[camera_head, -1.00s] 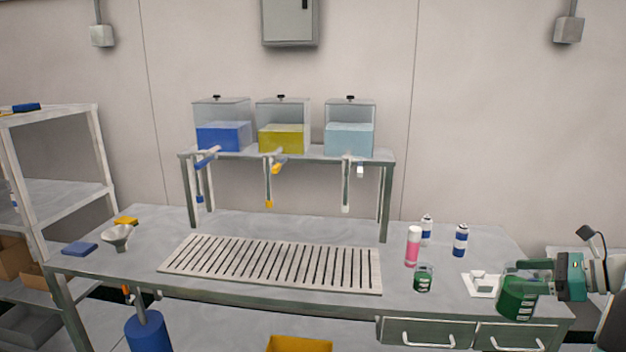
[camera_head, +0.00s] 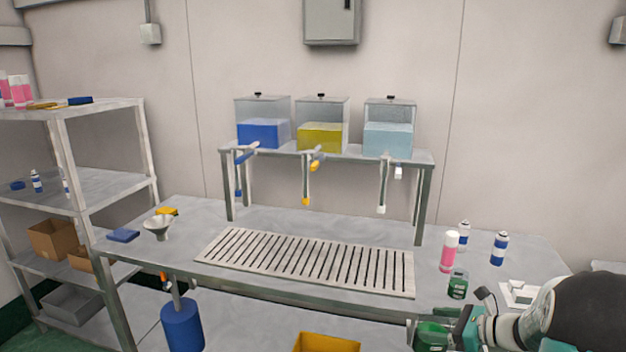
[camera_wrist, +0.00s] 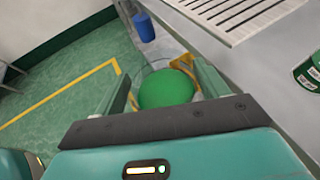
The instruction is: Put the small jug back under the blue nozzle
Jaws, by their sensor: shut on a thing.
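The blue nozzle (camera_head: 239,192) hangs below the tank of blue liquid (camera_head: 263,134), at the back left of the bench. My gripper (camera_wrist: 163,84) is shut on a green jug (camera_wrist: 165,89), which shows between the two fingers in the wrist view. In the head view the held jug (camera_head: 431,336) is at the bottom edge, partly cut off, in front of the bench. A smaller dark green container with a pale label (camera_head: 457,285) stands on the bench; it also shows at the right of the wrist view (camera_wrist: 309,72). I cannot tell which one the task calls small.
A slatted grate (camera_head: 307,264) lies below the nozzles. A pink can (camera_head: 448,252) and two blue-white cans stand at the right. A funnel (camera_head: 160,226) is at the left. A blue cylinder (camera_head: 182,327) and a yellow bin (camera_head: 327,343) are below the bench front.

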